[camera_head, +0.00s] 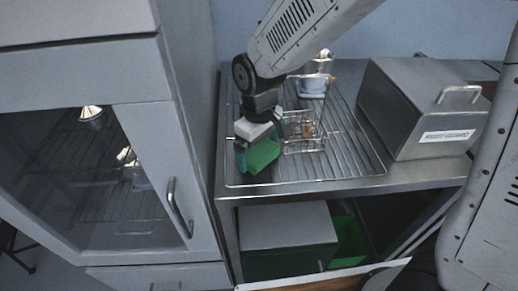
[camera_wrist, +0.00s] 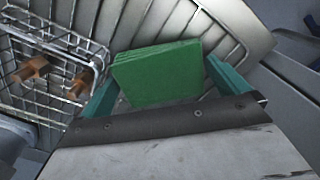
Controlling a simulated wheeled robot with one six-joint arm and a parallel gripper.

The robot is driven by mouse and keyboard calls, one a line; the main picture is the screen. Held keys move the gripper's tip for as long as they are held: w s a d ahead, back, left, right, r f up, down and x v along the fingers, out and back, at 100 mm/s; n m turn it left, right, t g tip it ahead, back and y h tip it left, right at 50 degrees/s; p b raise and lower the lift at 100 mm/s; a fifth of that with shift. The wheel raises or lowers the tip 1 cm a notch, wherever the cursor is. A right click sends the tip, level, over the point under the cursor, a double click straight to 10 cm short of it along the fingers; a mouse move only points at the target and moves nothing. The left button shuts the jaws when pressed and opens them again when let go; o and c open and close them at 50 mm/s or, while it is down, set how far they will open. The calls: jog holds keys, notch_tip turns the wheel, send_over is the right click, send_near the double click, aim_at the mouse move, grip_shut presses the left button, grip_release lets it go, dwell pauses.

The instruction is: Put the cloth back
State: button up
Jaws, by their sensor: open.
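The cloth (camera_head: 263,154) is a green, folded, layered piece at the left part of the wire rack on the steel bench. It also shows in the wrist view (camera_wrist: 158,75), between the two teal fingers. My gripper (camera_head: 243,160) is open and reaches down over the cloth, with a finger on each side; it also shows in the wrist view (camera_wrist: 160,90). Gaps show between the cloth and the fingers. The cloth's lower edge is partly hidden by the gripper body in the wrist view.
A wire basket (camera_head: 304,143) with copper-coloured parts stands right beside the gripper. A grey box labelled "READY GUARD" (camera_head: 410,115) sits at the bench's right. A glass-doored cabinet (camera_head: 110,180) stands close on the left. Below the bench are a grey box (camera_head: 287,226) and a green bin (camera_head: 350,240).

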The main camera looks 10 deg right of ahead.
aim_at(259, 150)
notch_tip(259, 150, up, 12)
jog(key=s+d+r+m, duration=0.2)
jog(key=s+d, duration=0.3)
jog(key=d, duration=0.2)
jog(key=s+d+r+m, duration=0.3)
jog(key=s+d, duration=0.1)
jog(key=d, duration=0.3)
jog(key=s+d+f+m+t, duration=0.1)
jog(key=s+d+m, duration=0.2)
jog(key=s+d, duration=0.3)
jog(key=s, duration=0.4)
jog(key=shift+s+d+m, duration=0.2)
jog(key=shift+d+m, duration=0.1)
jog(key=shift+d, duration=0.05)
